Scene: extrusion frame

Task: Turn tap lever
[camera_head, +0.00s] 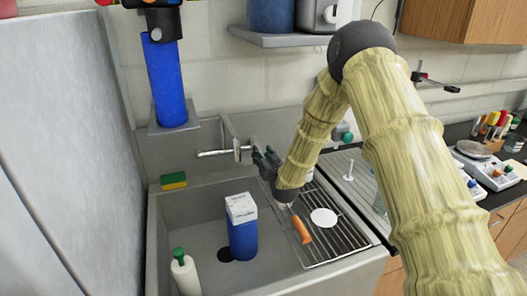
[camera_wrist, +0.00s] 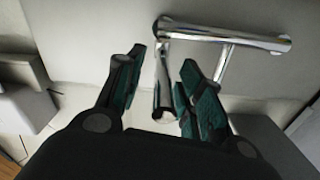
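A chrome wall tap (camera_head: 215,153) is mounted over the sink, with a thin arm reaching left in the head view. In the wrist view the tap's chrome body (camera_wrist: 235,36) runs across the top, with a slim bar (camera_wrist: 163,80) coming down from its left end. My gripper (camera_head: 262,158) is just right of the tap in the head view. In the wrist view its two dark green fingers (camera_wrist: 158,82) are spread apart, one on each side of that slim bar. I cannot tell whether either finger touches it, or whether the bar is the lever.
The sink (camera_head: 200,230) holds a blue and white carton (camera_head: 242,228) and a white bottle (camera_head: 185,274) with a green cap. A sponge (camera_head: 174,181) sits on the rim. A wire rack (camera_head: 335,240) lies to the right. A shelf (camera_head: 290,38) hangs above.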

